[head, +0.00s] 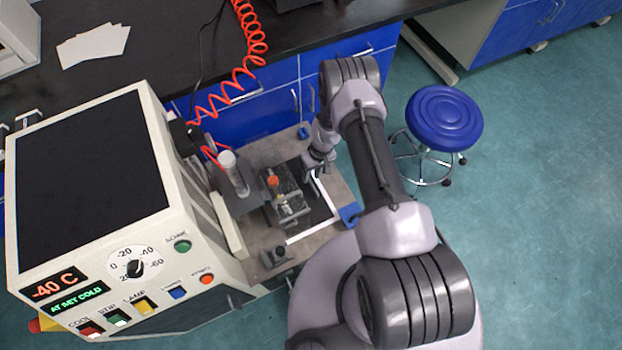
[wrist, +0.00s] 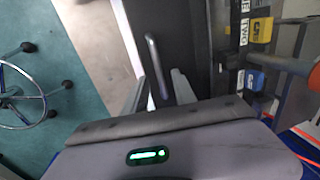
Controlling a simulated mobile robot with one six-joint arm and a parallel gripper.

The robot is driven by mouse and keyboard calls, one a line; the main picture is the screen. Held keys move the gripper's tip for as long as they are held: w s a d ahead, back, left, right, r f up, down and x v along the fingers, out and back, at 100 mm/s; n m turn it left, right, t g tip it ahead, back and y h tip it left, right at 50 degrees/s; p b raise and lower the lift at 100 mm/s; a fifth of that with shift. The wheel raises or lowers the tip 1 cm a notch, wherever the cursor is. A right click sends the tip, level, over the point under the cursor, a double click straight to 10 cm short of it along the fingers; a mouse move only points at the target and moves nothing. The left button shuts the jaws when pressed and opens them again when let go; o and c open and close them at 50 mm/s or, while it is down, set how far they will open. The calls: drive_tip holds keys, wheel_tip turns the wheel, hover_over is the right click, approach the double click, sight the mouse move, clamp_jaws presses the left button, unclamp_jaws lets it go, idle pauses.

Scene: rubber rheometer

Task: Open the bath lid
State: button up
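The bath lid is a dark flat panel (head: 318,211) beside the cold unit in the head view, lying flat with a pale strip along its edges. In the wrist view the dark lid (wrist: 178,30) carries a slim grey bar handle (wrist: 153,55). My gripper (wrist: 160,88) is open, with its two fingers apart on either side of the handle's near end. I see a gap on both sides of the handle, so no grip shows. In the head view my gripper (head: 318,165) is over the lid's far side, partly hidden by my wrist.
The cold unit (head: 90,190) reads -40 C and "AT SET COLD". A fixture with an orange knob (head: 272,181) and a grey cylinder (head: 233,172) stand beside the lid. A blue stool (head: 444,118) is on the right. A red coiled hose (head: 250,35) hangs over the bench.

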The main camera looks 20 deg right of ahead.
drive_tip(key=shift+a+f, duration=0.15)
drive_tip(key=shift+f, duration=0.7)
clamp_jaws()
idle(0.8)
